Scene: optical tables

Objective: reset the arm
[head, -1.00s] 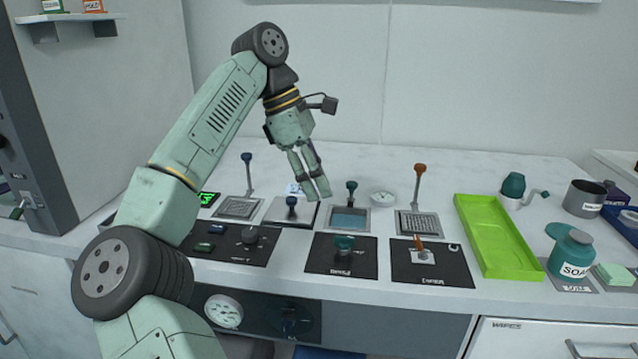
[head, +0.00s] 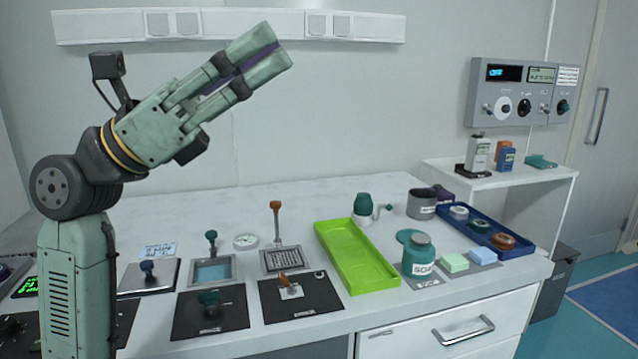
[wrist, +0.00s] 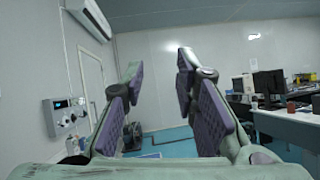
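My gripper (head: 266,56) is held high above the bench at the upper left of the head view, tilted up and to the right. In the wrist view, my gripper (wrist: 160,63) shows its two purple-padded fingers spread apart with nothing between them, so it is open and empty. My arm rises at the left edge of the head view and bends at the wrist. No part of the gripper touches the bench or anything on it.
A wall control box (head: 523,116) is at right. A white wall rail (head: 230,37) runs above. The wrist view shows open room and distant desks (wrist: 290,128).

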